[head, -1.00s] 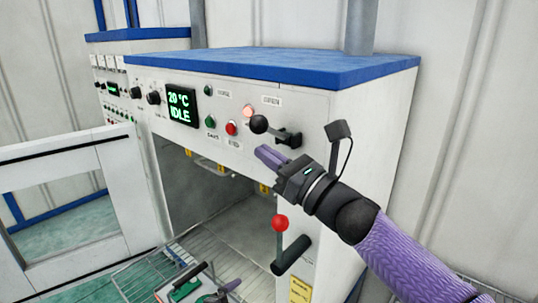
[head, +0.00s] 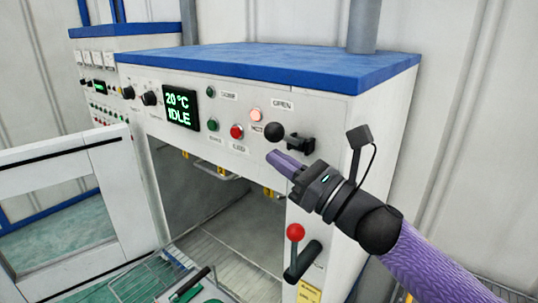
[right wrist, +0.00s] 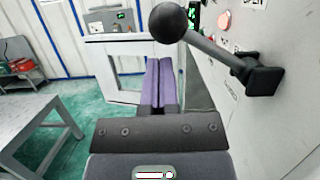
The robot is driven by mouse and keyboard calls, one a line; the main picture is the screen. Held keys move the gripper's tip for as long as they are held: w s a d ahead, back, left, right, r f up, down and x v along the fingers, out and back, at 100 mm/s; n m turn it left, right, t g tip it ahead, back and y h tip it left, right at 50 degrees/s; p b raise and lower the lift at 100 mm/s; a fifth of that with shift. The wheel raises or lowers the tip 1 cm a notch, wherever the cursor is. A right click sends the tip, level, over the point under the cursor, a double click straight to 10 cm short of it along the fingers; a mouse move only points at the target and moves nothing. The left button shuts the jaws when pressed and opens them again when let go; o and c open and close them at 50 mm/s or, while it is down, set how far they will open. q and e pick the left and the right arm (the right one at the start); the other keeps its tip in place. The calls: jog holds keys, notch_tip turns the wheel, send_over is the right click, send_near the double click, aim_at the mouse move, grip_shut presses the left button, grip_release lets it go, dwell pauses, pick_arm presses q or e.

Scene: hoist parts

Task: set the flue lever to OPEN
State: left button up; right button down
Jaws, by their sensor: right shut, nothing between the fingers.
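The flue lever, a black ball knob on a short arm (head: 275,131), sticks out from a black bracket on the white furnace front. An OPEN label is above it. A label that seems to read CLOSED is lower left. The lever points outward and left, not up at OPEN. My right gripper (head: 272,158) is shut and empty, its purple fingers just below the knob; I see no clear contact. In the right wrist view the knob (right wrist: 168,22) is above the shut fingers (right wrist: 161,82), with the lever arm running right to its bracket. My left gripper is not in view.
A red-knobbed lever (head: 295,233) is lower on the front, below my right gripper. The display (head: 181,107) reads 20 °C IDLE. Buttons, including a red one (head: 237,131), are left of the flue lever. The open furnace door (head: 115,190) stands at the left.

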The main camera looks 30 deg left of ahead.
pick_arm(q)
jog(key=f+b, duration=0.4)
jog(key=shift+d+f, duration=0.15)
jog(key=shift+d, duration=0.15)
pick_arm(e)
jog(key=v, duration=1.1)
jog(key=shift+r, duration=0.2)
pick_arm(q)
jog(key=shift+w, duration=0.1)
pick_arm(e)
jog(key=shift+d, duration=0.1)
